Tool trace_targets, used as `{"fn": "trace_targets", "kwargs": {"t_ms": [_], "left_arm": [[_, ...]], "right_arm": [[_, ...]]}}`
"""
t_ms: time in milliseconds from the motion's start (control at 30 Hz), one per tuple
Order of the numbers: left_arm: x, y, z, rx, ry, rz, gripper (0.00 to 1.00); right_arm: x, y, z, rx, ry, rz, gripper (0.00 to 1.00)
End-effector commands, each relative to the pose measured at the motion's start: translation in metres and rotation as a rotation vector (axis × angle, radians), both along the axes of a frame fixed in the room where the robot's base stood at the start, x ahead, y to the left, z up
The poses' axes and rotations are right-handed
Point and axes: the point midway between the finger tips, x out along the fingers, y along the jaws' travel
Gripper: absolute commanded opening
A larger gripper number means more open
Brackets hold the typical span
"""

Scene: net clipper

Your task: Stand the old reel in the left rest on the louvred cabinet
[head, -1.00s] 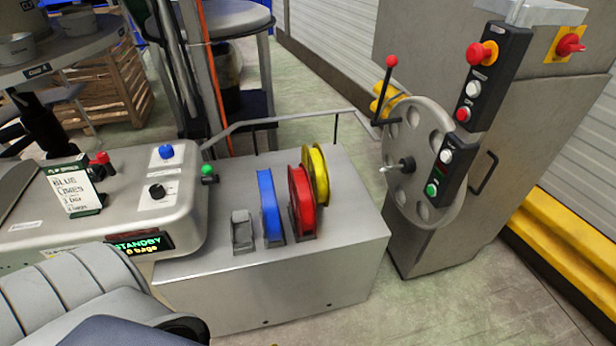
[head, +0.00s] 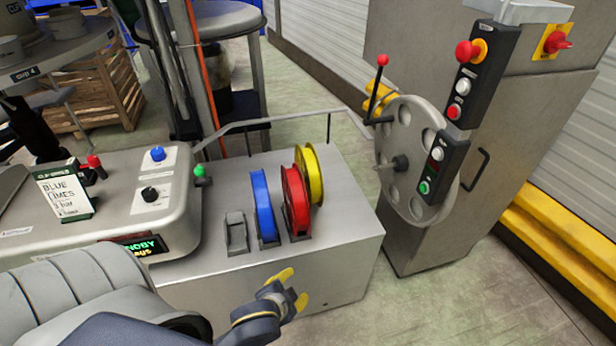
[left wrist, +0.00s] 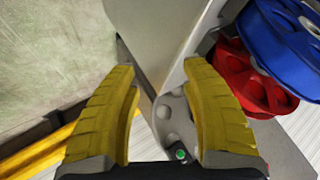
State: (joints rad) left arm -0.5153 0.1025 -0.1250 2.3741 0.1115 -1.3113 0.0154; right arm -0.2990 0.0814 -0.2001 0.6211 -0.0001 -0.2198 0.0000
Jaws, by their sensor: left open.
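A low grey cabinet (head: 340,250) carries small grey rests on its top. The left rest (head: 237,232) looks empty. A blue reel (head: 263,203) stands upright in the rest beside it, and a red reel (head: 295,203) stands in the one to the right. A yellow reel (head: 312,172) stands just behind the red one. I cannot tell which reel is the old one. My left gripper (head: 292,288) is open and empty, in front of the cabinet. In the left wrist view its yellow fingers (left wrist: 162,108) are spread, with the blue reel (left wrist: 278,55) and red reel (left wrist: 240,75) at upper right. My right gripper is out of view.
A tall grey machine (head: 530,130) stands right, with a holed disc (head: 408,180) bearing a spindle, a red-knobbed crank (head: 377,85) and a button panel (head: 440,170). A console with a sign (head: 64,190) stands left. A rail (head: 270,120) runs behind the cabinet.

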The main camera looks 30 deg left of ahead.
Motion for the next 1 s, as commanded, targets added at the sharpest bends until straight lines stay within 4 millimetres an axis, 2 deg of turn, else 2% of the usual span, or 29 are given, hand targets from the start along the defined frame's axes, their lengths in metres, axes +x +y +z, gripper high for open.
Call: {"fn": "trace_targets", "kwargs": {"t_ms": [33,367,467,567,633,733,833,900,1000], "left_arm": [[0.011,-0.011,0.013,-0.056,-0.050,-0.006,0.46],[0.071,-0.075,0.081,-0.456,-0.324,-0.039,0.46],[0.091,-0.093,0.110,-0.616,-0.423,-0.046,0.46],[0.112,-0.110,0.149,-0.823,-0.542,-0.048,0.46],[0.126,-0.117,0.182,-0.997,-0.637,-0.044,0.46],[0.142,-0.117,0.230,-1.255,-0.772,-0.026,0.46],[0.153,-0.104,0.274,-1.515,-0.900,0.006,0.46],[0.159,-0.089,0.300,-1.697,-0.984,0.038,0.46],[0.166,-0.061,0.328,-1.958,-1.098,0.098,0.46]], "right_arm": [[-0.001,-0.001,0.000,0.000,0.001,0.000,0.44],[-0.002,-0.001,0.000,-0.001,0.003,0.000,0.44],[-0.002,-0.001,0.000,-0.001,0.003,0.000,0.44],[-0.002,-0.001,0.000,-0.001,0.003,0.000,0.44],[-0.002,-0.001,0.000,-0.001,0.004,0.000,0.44],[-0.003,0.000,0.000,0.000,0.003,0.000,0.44],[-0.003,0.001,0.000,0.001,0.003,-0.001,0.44],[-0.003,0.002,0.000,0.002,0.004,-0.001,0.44],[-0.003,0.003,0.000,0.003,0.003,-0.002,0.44]]}}
